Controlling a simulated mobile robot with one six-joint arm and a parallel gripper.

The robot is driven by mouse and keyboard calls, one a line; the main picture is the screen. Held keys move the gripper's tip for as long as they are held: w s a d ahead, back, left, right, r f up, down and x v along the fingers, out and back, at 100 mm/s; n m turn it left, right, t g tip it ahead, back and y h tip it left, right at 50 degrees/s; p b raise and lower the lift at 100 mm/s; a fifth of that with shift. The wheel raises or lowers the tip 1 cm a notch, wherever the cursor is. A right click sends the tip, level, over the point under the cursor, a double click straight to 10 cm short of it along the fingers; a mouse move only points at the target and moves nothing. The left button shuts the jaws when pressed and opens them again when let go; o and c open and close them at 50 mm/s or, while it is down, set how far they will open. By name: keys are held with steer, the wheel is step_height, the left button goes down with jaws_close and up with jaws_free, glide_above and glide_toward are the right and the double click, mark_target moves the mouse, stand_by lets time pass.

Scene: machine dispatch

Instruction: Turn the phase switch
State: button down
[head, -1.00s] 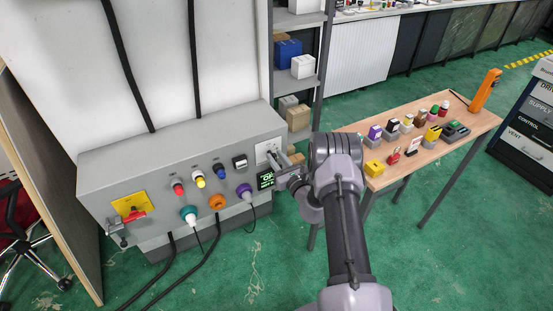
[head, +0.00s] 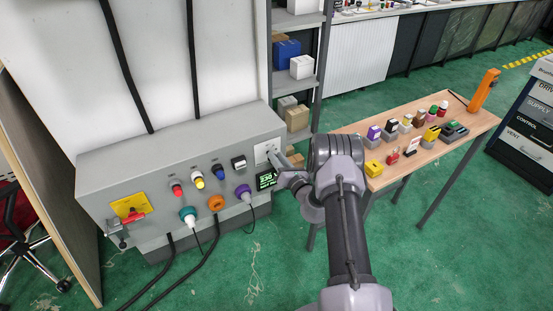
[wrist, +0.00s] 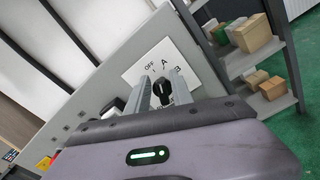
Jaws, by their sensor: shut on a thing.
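The phase switch is a black knob (wrist: 163,91) on a white plate (wrist: 145,70) marked OFF, A and what looks like B in the wrist view. The plate (head: 262,149) is at the right end of the grey cabinet's (head: 130,171) sloping face in the head view. My gripper (wrist: 163,82) is shut on the knob, one finger on each side of it. In the head view my gripper (head: 273,158) reaches the plate from the right, and the knob is hidden there. Part of the plate's lettering is hidden by the fingers.
A lit display (head: 266,180) sits below the plate. A wooden table (head: 440,148) with small parts stands right. Shelves (head: 300,85) stand behind.

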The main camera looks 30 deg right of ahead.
steer(key=shift+d+f+m, duration=0.1)
steer(key=shift+f+m, duration=0.05)
steer(key=shift+m, duration=0.75)
steer(key=shift+d+f+m, duration=0.1)
steer(key=shift+m, duration=0.8)
steer(key=c, duration=1.4)
jaws_free()
steer(key=shift+c, duration=0.2)
steer(key=shift+s, duration=0.1)
steer(key=s+p, duration=0.5)
steer(key=s, duration=1.2)
steer(key=shift+s+d, duration=0.15)
steer(key=shift+d, duration=0.15)
